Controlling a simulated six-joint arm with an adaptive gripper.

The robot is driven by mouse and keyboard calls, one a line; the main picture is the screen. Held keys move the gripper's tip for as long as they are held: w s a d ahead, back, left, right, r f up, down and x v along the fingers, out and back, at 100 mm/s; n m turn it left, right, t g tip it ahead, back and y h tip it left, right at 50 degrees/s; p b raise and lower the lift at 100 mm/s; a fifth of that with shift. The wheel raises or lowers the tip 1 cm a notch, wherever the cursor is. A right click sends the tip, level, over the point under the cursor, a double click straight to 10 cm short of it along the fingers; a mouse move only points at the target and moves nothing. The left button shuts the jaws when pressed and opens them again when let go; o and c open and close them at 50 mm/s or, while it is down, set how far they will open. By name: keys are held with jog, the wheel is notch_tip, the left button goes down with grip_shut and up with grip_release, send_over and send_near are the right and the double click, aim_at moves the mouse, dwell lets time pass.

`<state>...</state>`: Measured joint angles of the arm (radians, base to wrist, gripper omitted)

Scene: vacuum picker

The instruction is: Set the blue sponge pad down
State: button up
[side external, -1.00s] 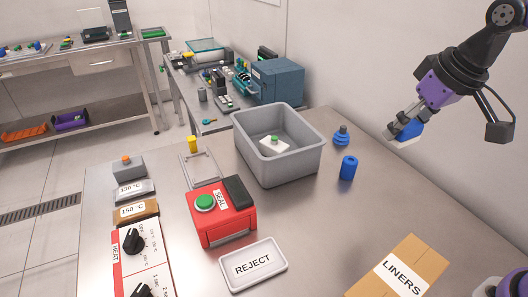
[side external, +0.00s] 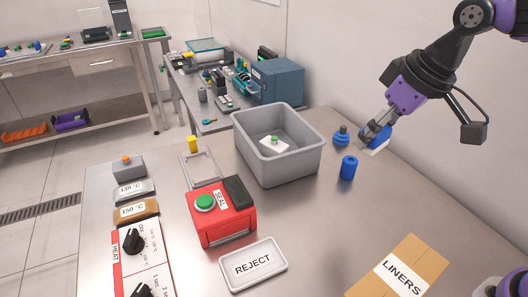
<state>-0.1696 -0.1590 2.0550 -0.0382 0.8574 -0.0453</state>
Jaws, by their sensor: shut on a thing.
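The blue sponge pad (side external: 381,140), with a pale underside, is held in my gripper (side external: 373,131). My gripper is shut on it and partly hides it. The pad is tilted and low over the back right of the steel table (side external: 330,224), near the wall. I cannot tell whether its lower edge touches the table. It is just right of a blue stepped piece (side external: 341,137) and above and right of a blue cylinder (side external: 348,168) in the picture.
A grey bin (side external: 253,160) holds a white piece with a green top. A red SEAL box (side external: 228,226), a white REJECT tray (side external: 279,278) and a LINERS carton (side external: 420,250) stand nearer. The table between the blue cylinder and the carton is clear.

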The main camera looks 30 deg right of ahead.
jog(key=s+a+f+n+g+y, duration=0.15)
jog(key=a+n, duration=0.25)
jog(key=a, duration=0.6)
jog(key=s+a+f+n+y, duration=0.15)
jog(key=a+n, duration=0.35)
jog(key=a, duration=0.5)
jog(key=s+a+f+n+g, duration=0.2)
jog(key=s+a+n, duration=0.4)
jog(key=s+a, duration=0.6)
jog(key=shift+a+f+g, duration=0.25)
jog(key=shift+f+g, duration=0.1)
jog(key=shift+f, duration=0.15)
jog(key=shift+y, duration=0.3)
send_over(201, 290)
jog(key=s, duration=0.2)
notch_tip(201, 290, down, 7)
jog(key=shift+w, duration=0.15)
jog(key=shift+f, duration=1.8)
jog(key=o, duration=0.9)
jog(key=shift+f, duration=0.15)
